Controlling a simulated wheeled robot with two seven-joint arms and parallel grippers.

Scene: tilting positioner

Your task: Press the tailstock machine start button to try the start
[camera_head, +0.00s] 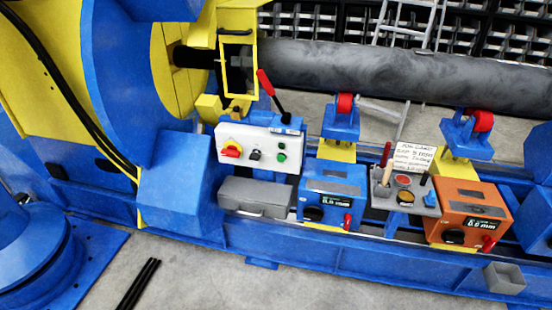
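A white control box (262,136) is mounted at the front of the blue machine, a little left of the middle of the view. A smaller green spot sits above the green button. The labels are too small to read, so I cannot tell whether this is the tailstock's box. Neither of my grippers shows, and nothing covers the box's front.
A red-handled lever (267,84) rises behind the box. A grey case (255,197), a blue unit (331,190) and an orange unit (467,213) line the blue bed. A grey tray (407,198) holds tools and a card. A long pipe (400,70) runs behind.

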